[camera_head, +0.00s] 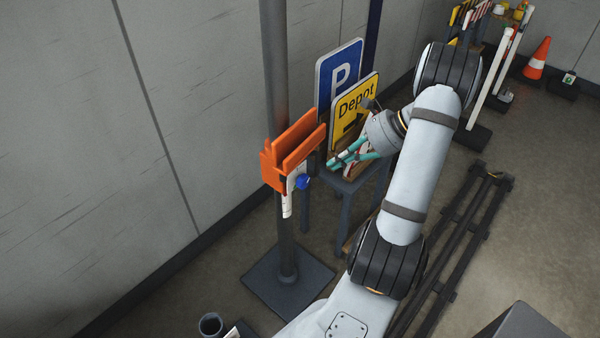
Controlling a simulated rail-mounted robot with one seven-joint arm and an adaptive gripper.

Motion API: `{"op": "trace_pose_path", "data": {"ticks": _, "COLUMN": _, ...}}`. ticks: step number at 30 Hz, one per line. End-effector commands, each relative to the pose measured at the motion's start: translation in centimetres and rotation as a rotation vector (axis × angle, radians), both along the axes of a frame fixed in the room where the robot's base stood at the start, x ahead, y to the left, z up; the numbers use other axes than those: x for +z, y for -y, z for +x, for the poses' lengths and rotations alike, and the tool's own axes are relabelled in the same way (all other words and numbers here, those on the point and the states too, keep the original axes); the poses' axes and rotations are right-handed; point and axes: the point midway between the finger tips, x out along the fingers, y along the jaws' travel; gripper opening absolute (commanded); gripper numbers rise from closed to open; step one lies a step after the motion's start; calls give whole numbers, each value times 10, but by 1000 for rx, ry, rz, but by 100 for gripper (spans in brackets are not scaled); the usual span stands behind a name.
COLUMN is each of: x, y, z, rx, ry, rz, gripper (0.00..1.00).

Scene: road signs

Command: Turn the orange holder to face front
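The orange holder (285,160) is mounted on the grey upright post (277,70), with its channel running obliquely to the upper right. A blue knob (303,182) and a pale strip with markings (288,198) show below its right part. My gripper (333,164), with teal fingers, is just right of the holder and points left towards it. A dark part lies between the fingertips and the orange body. I cannot tell whether the fingers touch anything or how far apart they are. The holder's far side is hidden.
A blue P sign (337,72) and a yellow Depot sign (352,108) stand on a small table (350,185) behind my gripper. The post has a square base (287,283). A dark cup (210,324) is at the bottom. An orange cone (538,58) stands far right.

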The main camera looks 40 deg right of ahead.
Motion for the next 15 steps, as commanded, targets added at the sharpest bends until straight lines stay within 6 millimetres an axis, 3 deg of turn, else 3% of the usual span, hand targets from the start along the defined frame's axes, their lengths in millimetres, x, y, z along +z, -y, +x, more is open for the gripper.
{"op": "trace_pose_path", "data": {"ticks": 12, "x": -60, "y": -41, "z": 44, "rx": 4, "ry": -7, "rz": 3, "gripper": 0}}
{"op": "trace_pose_path", "data": {"ticks": 15, "x": -57, "y": -51, "z": 56, "rx": 5, "ry": -5, "rz": 1, "gripper": 0}}
